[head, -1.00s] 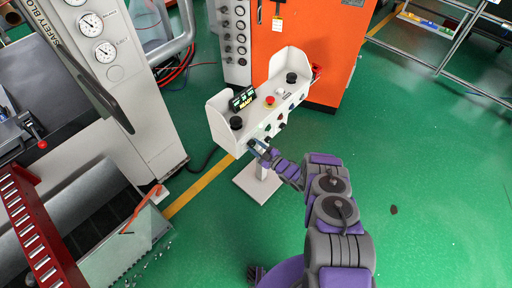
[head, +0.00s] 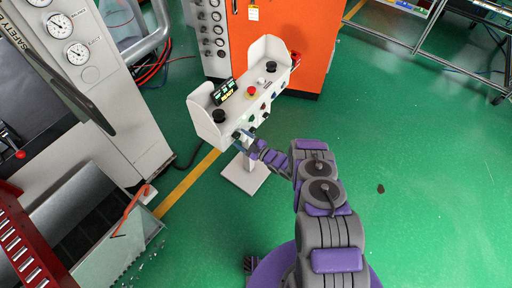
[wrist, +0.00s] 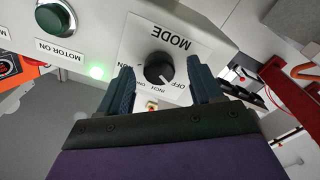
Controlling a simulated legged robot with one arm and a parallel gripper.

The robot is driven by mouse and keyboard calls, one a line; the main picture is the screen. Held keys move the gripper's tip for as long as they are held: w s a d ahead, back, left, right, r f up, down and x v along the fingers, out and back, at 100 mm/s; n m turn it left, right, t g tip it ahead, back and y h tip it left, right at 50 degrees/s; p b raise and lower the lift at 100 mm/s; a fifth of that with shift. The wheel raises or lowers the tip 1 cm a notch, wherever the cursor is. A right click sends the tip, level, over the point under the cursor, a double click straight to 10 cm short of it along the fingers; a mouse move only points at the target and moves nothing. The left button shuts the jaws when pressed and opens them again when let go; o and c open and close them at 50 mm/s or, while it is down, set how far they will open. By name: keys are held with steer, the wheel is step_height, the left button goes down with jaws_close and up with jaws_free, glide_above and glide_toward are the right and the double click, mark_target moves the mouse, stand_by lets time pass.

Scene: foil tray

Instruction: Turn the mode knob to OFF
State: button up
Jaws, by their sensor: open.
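The black mode knob (wrist: 158,68) sits on a white plate marked MODE, which is upside down in the wrist view. The OFF label (wrist: 177,88) is below right of the knob, with INCH beside it. A pale mark shows on the knob's lower right edge; I cannot tell exactly which label it points at. My gripper (wrist: 158,72) is open, with one dark finger on each side of the knob. I cannot tell whether either finger touches it. In the head view my gripper (head: 243,136) is at the front face of the white console (head: 205,122), hiding the knob.
A green MOTOR ON button (wrist: 55,18) and a lit green lamp (wrist: 97,72) are left of the knob.

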steer(key=v, duration=1.6)
steer(key=shift+s+d+p, duration=0.2)
steer(key=shift+d+p, duration=0.1)
steer(key=shift+f, duration=0.15)
